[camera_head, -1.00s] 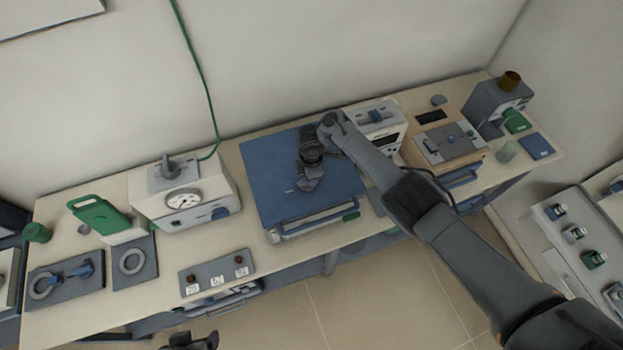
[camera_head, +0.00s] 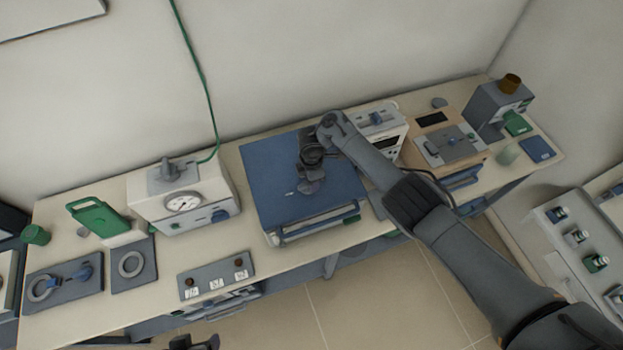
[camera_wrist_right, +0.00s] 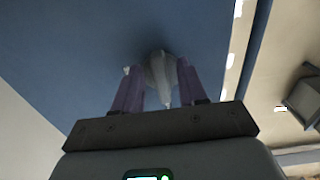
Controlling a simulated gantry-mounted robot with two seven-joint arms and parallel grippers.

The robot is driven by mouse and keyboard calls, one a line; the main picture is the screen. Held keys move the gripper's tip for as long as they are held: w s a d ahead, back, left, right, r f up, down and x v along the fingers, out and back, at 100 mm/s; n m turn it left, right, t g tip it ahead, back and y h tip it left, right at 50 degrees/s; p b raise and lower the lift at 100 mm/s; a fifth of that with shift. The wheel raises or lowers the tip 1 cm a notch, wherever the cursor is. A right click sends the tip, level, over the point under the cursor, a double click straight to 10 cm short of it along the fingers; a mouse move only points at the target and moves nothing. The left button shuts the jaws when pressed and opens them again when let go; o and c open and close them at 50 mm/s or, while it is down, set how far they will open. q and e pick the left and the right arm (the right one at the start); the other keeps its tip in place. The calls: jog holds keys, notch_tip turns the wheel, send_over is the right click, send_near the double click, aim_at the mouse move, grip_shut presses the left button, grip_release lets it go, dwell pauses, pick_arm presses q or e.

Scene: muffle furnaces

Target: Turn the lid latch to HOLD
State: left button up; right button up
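The lid latch (camera_wrist_right: 161,77) is a pale grey knob with a narrow raised grip, on a flat blue lid (camera_wrist_right: 70,40). In the right wrist view my right gripper (camera_wrist_right: 158,75) has its two purple fingers apart, one on each side of the latch; I see gaps beside the narrow grip. In the head view the blue lid (camera_head: 270,175) tops a box in the middle of the bench, and my right gripper (camera_head: 310,186) points down onto it, largely hiding the latch. No HOLD marking is readable. My left gripper (camera_head: 195,343) is only partly in view at the bottom edge.
A white gauge unit (camera_head: 183,203) stands left of the blue box, with a green cable rising behind it. A white instrument (camera_head: 378,123) and a wooden-sided unit (camera_head: 450,145) stand to its right. A panel with labelled knobs (camera_head: 217,275) lies at the front.

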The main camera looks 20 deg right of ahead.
jog(key=shift+r, duration=0.1)
notch_tip(320, 180, up, 11)
jog(key=p, duration=0.4)
jog(key=shift+f, duration=0.2)
jog(key=shift+a+f, duration=0.1)
jog(key=shift+f, duration=0.05)
dwell(0.6)
jog(key=s+a+f, duration=0.1)
jog(key=a+f, duration=0.1)
jog(key=s+a+f+m+t, duration=0.1)
jog(key=f, duration=0.1)
jog(key=s+a+f+m+t, duration=0.1)
jog(key=a+f, duration=0.1)
jog(key=shift+s+a+f+y+p, duration=0.25)
jog(key=shift+a+f+y+p, duration=0.05)
jog(key=shift+a+f+p, duration=0.1)
jog(key=s+a+m+t, duration=0.1)
jog(key=s+m, duration=0.3)
jog(key=s, duration=0.3)
jog(key=s+d+r+m, duration=0.3)
jog(key=s, duration=0.4)
jog(key=s+d+r+m, duration=0.3)
jog(key=s+r, duration=0.1)
jog(key=s, duration=0.4)
jog(key=s+d+r+m+p, duration=0.1)
jog(key=s+d+r+m, duration=0.2)
jog(key=s, duration=0.4)
jog(key=shift+s+d+r+m+t, duration=0.2)
jog(key=shift+s+m+t, duration=0.1)
jog(key=shift+s, duration=0.1)
